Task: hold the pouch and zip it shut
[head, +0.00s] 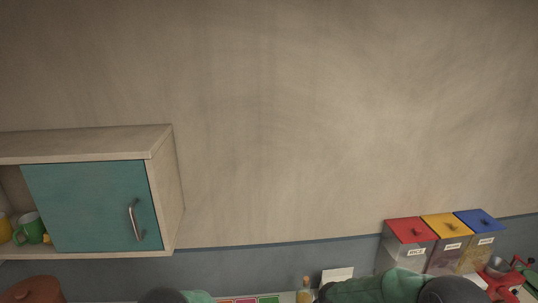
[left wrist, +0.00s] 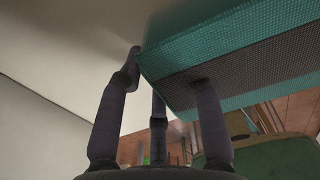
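In the left wrist view a teal woven thing with a dark grey mesh band (left wrist: 225,50), which looks like the pouch, fills the upper right. The fingers of my left gripper (left wrist: 167,72) reach up to it. One finger lies at its left edge, one shows below its lower edge, and one overlaps the grey band. The fingers stand apart, and I cannot tell whether they grip it. No zip or slider can be made out. In the head view the pouch is not seen, and neither gripper's fingers show. My right gripper is in neither view.
A teal-doored wall cupboard (head: 95,205) hangs at the left, with a green mug (head: 28,229) inside. Red-, yellow- and blue-lidded canisters (head: 443,243) stand at the right. A small bottle (head: 305,291), a white card (head: 338,274) and a brown pot (head: 36,290) show along the bottom.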

